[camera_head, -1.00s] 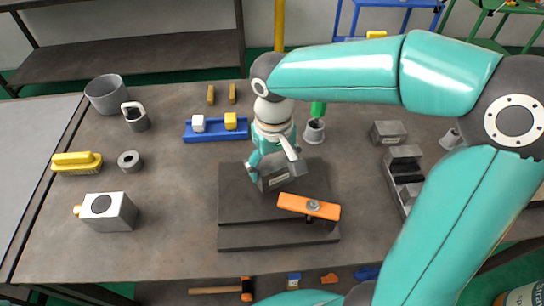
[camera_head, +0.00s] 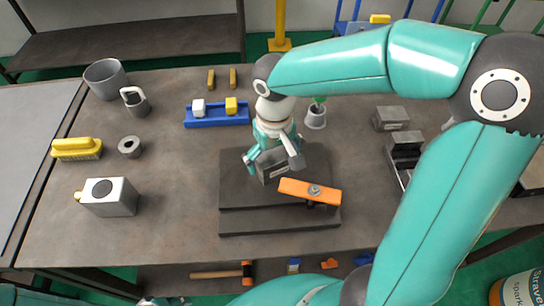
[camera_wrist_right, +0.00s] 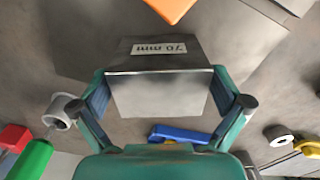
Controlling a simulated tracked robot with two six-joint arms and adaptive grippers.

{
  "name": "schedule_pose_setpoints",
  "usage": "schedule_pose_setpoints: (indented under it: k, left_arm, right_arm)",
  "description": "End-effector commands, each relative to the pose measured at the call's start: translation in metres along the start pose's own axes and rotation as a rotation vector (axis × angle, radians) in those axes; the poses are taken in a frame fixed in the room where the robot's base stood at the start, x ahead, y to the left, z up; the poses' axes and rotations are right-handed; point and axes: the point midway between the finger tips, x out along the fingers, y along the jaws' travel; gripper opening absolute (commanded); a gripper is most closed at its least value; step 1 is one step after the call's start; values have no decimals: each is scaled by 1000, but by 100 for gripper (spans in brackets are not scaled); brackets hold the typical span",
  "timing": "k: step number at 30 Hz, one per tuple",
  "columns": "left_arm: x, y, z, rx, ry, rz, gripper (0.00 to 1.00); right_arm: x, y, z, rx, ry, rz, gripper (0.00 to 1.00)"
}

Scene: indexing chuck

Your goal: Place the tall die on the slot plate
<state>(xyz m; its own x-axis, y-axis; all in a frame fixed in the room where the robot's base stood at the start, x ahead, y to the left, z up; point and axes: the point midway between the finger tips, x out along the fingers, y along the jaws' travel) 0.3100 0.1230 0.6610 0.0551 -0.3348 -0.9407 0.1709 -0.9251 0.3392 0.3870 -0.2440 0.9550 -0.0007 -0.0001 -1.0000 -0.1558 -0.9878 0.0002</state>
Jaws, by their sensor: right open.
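The tall die (camera_head: 274,168), a grey metal block, stands on the dark stepped slot plate (camera_head: 240,192) behind its orange bar. In the right wrist view the die (camera_wrist_right: 160,92) carries a label reading 70 mm. My right gripper (camera_head: 270,162) reaches down over the die from behind. Its fingers are open on either side of the die, close to its side faces; the wrist view shows the same gripper (camera_wrist_right: 160,100). The die's underside and its seating on the plate are hidden. My left gripper is not in view.
The orange bar (camera_head: 296,188) is bolted at the plate's front right. A blue tray (camera_head: 215,122) with a white and a yellow block lies behind left. A grey cup (camera_head: 315,118) stands close behind right. Another grey block (camera_head: 391,118) stands farther right.

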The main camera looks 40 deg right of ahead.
Motion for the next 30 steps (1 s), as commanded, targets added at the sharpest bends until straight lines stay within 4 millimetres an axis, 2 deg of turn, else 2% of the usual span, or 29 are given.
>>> schedule_pose_setpoints:
  k: [8, 11, 21, 25, 30]
  left_arm:
    - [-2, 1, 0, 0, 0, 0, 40]
    - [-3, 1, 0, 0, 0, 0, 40]
    - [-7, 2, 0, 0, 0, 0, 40]
    - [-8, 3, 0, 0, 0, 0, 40]
    - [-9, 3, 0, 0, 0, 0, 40]
  right_arm:
    - [-10, 0, 0, 1, 3, 0, 100]
    - [-24, 0, -1, 1, 6, 0, 100]
    - [-92, 0, -1, 1, 5, -2, 100]
    - [-110, 0, 0, 1, 2, -1, 100]
    - [-121, 0, 0, 1, 1, 0, 100]
